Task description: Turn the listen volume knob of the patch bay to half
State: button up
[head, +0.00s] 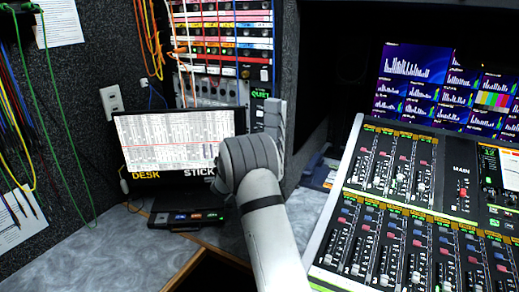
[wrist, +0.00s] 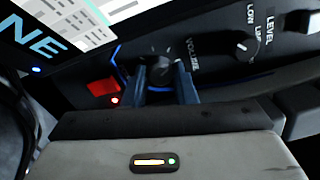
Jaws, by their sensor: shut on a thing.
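The patch bay (head: 222,42), a rack with coloured label strips and rows of sockets, stands at the back centre in the head view. In the wrist view a dark round knob (wrist: 160,66) sits on a black panel beside the word VOLUME. My gripper (wrist: 161,84) has its two blue-grey fingers on either side of this knob and is shut on it. The knob's pointer mark is hard to make out. In the head view my arm and gripper (head: 275,122) reach to the panel's lower right and hide the knob.
A second knob (wrist: 246,46) marked LEVEL and a red lit button (wrist: 101,88) flank the held knob. A monitor (head: 180,145) stands just left of my arm. Orange patch cords (head: 150,45) hang left of the rack. A mixing desk (head: 405,210) fills the right.

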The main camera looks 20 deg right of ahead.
jog(key=shift+w+a+n+p, duration=0.1)
jog(key=shift+a+n+p, duration=0.15)
jog(key=shift+n+p, duration=1)
jog(key=shift+f+n, duration=0.15)
jog(key=shift+n, duration=0.2)
jog(key=o, duration=0.7)
jog(key=shift+o, duration=1.4)
jog(key=shift+d, duration=0.1)
jog(key=v, duration=0.8)
